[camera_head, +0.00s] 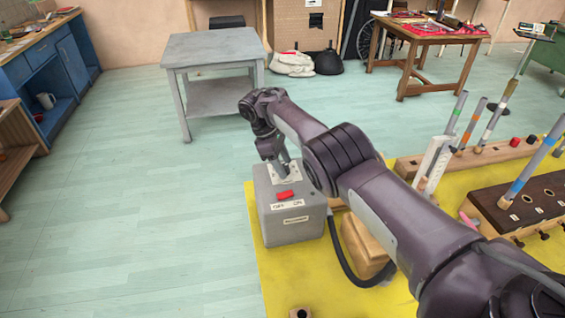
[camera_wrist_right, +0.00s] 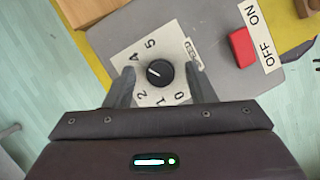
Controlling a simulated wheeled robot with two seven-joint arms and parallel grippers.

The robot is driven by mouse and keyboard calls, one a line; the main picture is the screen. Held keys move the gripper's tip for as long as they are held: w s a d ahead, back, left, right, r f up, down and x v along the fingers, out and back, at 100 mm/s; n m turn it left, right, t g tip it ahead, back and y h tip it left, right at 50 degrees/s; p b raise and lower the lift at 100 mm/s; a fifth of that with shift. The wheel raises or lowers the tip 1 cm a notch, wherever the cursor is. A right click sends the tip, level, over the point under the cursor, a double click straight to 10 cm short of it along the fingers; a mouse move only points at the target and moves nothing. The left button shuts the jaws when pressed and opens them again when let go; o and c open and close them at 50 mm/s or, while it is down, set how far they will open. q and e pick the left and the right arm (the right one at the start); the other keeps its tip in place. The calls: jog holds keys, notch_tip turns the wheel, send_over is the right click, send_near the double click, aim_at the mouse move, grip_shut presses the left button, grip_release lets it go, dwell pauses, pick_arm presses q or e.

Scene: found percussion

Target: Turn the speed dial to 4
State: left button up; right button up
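The grey control box (camera_head: 291,228) stands on the yellow mat, with a white dial plate (camera_head: 287,173) on top. In the right wrist view, the black speed dial (camera_wrist_right: 160,73) sits on its plate (camera_wrist_right: 120,56). Its numbers 0, 1, 2, 4 and 5 show; the 3 is hidden by a finger. A white mark lies on the dial's left side; its exact number is hard to tell. My right gripper (camera_wrist_right: 161,70) is open over the dial, one finger on each side with gaps. It also shows in the head view (camera_head: 281,165). My left gripper is out of view.
A red switch (camera_wrist_right: 242,47) marked OFF and ON sits beside the dial. A wooden block (camera_head: 366,245) and a black cable stand right of the box. Wooden bases with upright sticks (camera_head: 495,110) are farther right. Open floor (camera_head: 130,200) lies left of the yellow mat (camera_head: 262,272).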

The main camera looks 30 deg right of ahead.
aim_at(272, 170)
jog(key=b+v, duration=0.3)
jog(key=v, duration=0.4)
jog(key=shift+r, duration=0.4)
jog(key=shift+w+a, duration=0.1)
jog(key=shift+a+f, duration=0.1)
